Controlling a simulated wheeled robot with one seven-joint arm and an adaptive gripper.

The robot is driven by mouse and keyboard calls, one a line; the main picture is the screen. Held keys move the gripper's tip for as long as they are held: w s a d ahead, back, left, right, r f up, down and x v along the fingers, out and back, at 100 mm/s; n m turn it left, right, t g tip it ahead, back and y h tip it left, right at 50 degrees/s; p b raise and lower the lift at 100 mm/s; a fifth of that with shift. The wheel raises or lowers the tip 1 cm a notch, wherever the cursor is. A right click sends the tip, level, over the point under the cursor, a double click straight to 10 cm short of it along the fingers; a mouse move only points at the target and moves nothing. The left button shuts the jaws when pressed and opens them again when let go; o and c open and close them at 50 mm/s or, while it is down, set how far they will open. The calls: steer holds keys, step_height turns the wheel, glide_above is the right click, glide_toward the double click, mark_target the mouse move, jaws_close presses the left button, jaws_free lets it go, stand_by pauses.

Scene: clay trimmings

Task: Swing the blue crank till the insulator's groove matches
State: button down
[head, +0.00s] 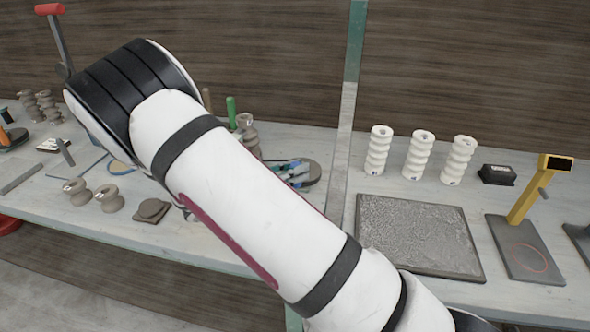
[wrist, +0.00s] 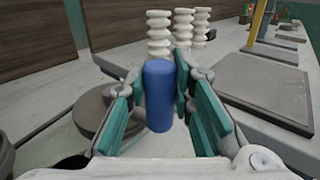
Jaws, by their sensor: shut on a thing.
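The blue crank's grip (wrist: 159,97) stands upright in the wrist view, between the teal pads of my gripper (wrist: 161,84). My gripper is shut on it. In the head view my gripper (head: 293,174) shows only partly past my arm, above a dark round plate (head: 313,173). A grey-brown ribbed insulator (head: 247,128) stands behind my arm there, its lower part hidden. I cannot tell how its groove lines up. The crank's arm and pivot are hidden.
A grey slab (head: 417,235) and a yellow-posted device (head: 527,190) lie nearby. Brown insulators (head: 77,191) and loose tools crowd the left. A green-handled tool (head: 231,112) stands near the grey-brown insulator.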

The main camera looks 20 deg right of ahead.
steer(key=shift+w+r, duration=0.1)
steer(key=shift+w, duration=0.05)
steer(key=c, duration=1.4)
jaws_free()
steer(key=shift+d, duration=0.15)
steer(key=shift+o, duration=0.2)
steer(key=a, duration=1.2)
steer(key=shift+s, duration=0.35)
